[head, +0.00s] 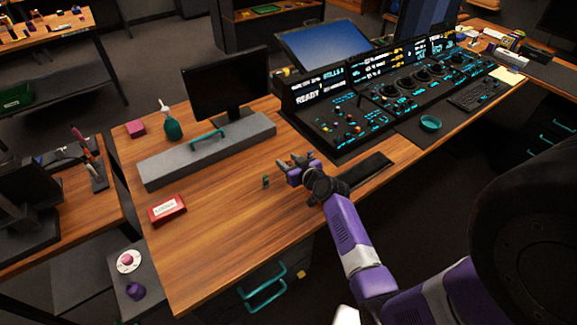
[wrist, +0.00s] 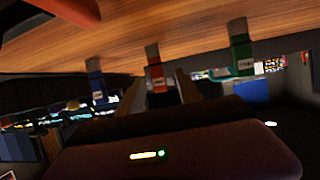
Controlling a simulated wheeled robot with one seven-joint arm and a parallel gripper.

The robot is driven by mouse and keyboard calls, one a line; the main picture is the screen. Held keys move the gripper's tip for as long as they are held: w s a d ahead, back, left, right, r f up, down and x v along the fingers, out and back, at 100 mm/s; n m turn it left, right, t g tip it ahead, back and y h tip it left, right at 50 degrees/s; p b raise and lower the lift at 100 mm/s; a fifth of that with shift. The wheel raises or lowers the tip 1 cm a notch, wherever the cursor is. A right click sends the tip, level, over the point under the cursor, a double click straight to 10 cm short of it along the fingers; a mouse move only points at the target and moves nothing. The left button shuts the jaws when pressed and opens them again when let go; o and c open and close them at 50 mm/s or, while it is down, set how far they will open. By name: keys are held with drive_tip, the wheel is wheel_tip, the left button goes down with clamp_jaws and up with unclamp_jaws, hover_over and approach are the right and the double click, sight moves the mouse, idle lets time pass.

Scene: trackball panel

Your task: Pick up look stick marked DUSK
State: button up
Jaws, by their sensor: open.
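Three small sticks with labels stand in a row on the wooden table in the wrist view: a blue one (wrist: 95,82), a red one (wrist: 156,72) and a green one (wrist: 241,50). Their labels are too small to read, so I cannot tell which says DUSK. My gripper (wrist: 156,88) is open, its two fingers on either side of the red stick's line; I cannot tell if they touch it. In the head view my gripper (head: 288,166) is low over the table, just right of the green stick (head: 265,181). It largely hides the other sticks there.
A grey ledge (head: 165,168) with a teal handle lies behind to the left, near a monitor (head: 226,83) and a green spray bottle (head: 172,125). A red labelled box (head: 167,208) sits front left. The trackball console (head: 345,118) stands behind. Front table is clear.

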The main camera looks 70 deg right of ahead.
clamp_jaws()
idle(0.4)
